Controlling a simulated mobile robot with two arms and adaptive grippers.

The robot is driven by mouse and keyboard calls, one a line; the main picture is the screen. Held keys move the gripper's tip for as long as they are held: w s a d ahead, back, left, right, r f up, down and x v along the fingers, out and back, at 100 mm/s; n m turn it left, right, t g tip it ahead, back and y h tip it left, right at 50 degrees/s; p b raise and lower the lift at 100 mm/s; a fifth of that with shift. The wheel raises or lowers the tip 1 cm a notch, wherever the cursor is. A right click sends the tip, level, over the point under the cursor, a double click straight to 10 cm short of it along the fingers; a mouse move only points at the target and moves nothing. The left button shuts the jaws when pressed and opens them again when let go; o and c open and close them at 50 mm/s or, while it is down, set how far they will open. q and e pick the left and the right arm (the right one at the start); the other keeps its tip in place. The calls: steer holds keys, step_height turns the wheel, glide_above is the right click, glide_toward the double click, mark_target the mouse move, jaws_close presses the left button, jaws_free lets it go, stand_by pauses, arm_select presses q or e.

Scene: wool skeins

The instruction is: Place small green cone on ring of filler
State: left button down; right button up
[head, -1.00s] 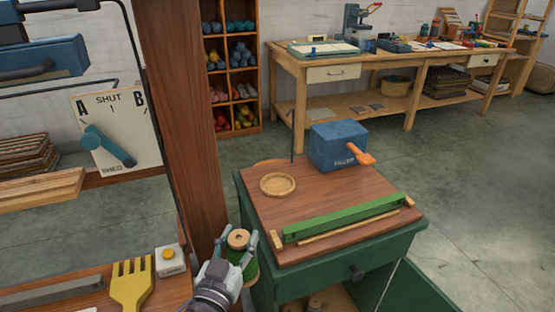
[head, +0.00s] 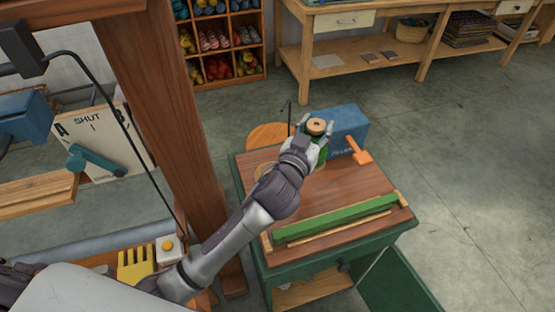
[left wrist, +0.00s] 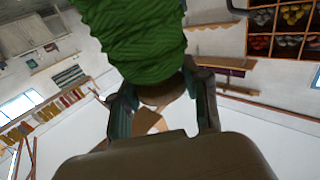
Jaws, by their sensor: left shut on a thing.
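My left gripper (head: 315,138) is shut on the small green cone (head: 321,157), a green wool package with a tan wooden top. It is over the back of the cabinet top, in front of the blue filler box (head: 348,126), which has an orange handle. The left wrist view shows the green wool (left wrist: 135,40) large between my fingers. Whether the cone touches the wood is not clear. My right gripper is not in view.
A green bar (head: 335,220) lies along the front of the cabinet top (head: 375,185).

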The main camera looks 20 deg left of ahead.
arm_select(q)
steer(key=shift+w+d+r, duration=0.2)
steer(key=shift+w, duration=0.3)
steer(key=shift+a+f, duration=0.2)
steer(key=shift+a, duration=0.1)
steer(key=s+a+f, duration=0.1)
steer(key=a+f, duration=0.9)
steer(key=shift+a+f+b, duration=0.15)
steer(key=shift+a+b, duration=0.2)
steer(key=shift+f, duration=0.2)
steer(key=c, duration=0.5)
jaws_free()
steer(key=shift+c, duration=0.2)
steer(key=shift+r, duration=0.1)
